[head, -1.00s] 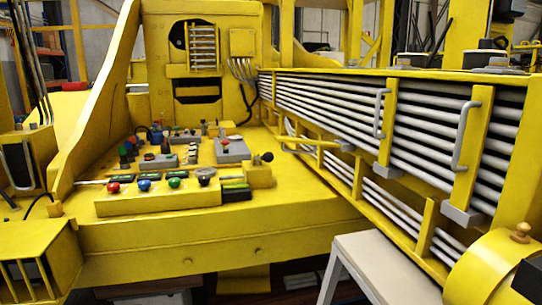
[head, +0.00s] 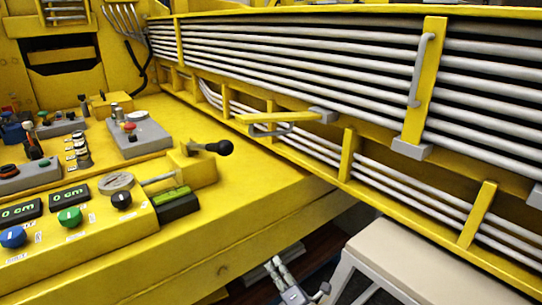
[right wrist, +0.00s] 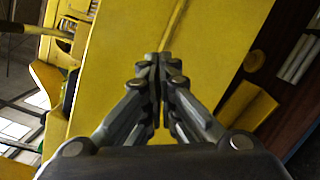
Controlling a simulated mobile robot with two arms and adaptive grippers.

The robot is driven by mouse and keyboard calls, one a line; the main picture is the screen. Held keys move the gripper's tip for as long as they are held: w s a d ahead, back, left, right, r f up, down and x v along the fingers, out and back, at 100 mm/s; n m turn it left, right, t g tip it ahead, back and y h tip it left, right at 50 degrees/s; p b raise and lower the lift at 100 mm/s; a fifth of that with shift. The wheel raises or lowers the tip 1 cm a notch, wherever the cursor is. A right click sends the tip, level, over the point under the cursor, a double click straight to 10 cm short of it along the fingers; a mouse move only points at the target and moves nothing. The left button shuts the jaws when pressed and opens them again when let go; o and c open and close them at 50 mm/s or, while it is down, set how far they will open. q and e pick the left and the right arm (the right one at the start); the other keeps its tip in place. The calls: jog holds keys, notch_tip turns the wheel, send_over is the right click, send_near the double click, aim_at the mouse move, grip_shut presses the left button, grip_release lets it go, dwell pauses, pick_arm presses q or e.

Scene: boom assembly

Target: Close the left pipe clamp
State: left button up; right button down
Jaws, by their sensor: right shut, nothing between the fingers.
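The left pipe clamp (head: 280,117) is a yellow bar with a grey handle (head: 270,130). It stands out nearly level from a grey hinge block (head: 322,115), swung down off the pipes (head: 300,60). A second clamp (head: 424,80) to its right stands upright across the pipes. My right gripper (head: 273,264) is low at the bottom of the head view, below and apart from the left clamp. In the right wrist view its fingers (right wrist: 157,65) are together and empty, in front of a yellow surface. My left gripper is not in view.
A yellow control desk (head: 235,225) with buttons and a black-knobbed lever (head: 215,148) fills the left. A pale stool (head: 425,258) stands at the lower right. A yellow lower rail with posts (head: 348,155) runs below the clamps.

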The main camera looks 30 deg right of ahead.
jog(key=s+d+r+n+t, duration=0.1)
jog(key=s+r+n+t, duration=0.3)
jog(key=r, duration=0.8)
jog(key=w+d+r+n+t, duration=0.15)
jog(key=r+n, duration=0.45)
jog(key=r, duration=0.6)
pick_arm(q)
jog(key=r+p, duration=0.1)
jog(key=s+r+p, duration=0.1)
jog(key=p, duration=0.1)
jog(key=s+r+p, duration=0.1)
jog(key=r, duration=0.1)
pick_arm(e)
jog(key=w+r+y, duration=0.1)
jog(key=w+r, duration=0.7)
jog(key=r, duration=0.2)
jog(key=shift+w+n+t, duration=0.2)
jog(key=shift+n+t, duration=0.2)
jog(key=shift+t, duration=0.05)
jog(key=shift+d+f, duration=0.1)
